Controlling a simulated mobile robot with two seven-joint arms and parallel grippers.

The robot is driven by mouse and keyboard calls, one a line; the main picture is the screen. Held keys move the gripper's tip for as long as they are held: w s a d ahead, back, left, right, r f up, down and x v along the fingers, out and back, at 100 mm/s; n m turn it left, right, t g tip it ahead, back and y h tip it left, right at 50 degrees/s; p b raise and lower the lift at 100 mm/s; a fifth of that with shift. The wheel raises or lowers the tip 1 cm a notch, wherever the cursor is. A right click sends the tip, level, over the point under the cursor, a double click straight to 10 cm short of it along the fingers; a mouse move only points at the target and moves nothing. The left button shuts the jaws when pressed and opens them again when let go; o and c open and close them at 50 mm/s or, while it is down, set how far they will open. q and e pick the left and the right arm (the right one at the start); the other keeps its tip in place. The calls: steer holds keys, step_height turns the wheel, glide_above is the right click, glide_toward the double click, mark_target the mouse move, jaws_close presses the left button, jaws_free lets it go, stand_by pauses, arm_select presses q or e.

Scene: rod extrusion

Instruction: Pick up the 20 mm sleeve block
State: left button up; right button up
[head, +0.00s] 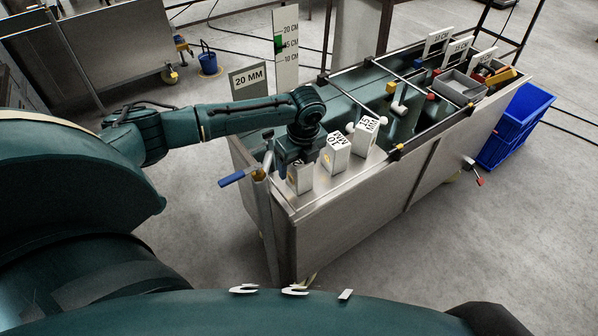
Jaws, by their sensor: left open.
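My left gripper (299,164) points down over a white block (301,181) at the near-left end of the steel bench (345,200). The gripper is open, with its fingers at the top of this block. I cannot tell whether they touch it. The gripper hides the block's upper part and any label. Two more white blocks stand to its right in a row. The middle block (336,155) seems to read 10 MM, and the right one (365,137) reads 15 MM. My right gripper is not in view.
A 20 MM sign (247,81) and a tall length scale (286,60) stand behind the bench's left end. A blue-handled lever (233,178) juts out at the left corner. Grey trays (460,88) sit at the right end, beside blue crates (515,125) on the floor.

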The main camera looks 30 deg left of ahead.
arm_select(q)
steer(key=shift+f, duration=0.4)
steer(key=shift+c, duration=0.3)
steer(key=shift+r, duration=0.1)
steer(key=c, duration=1.2)
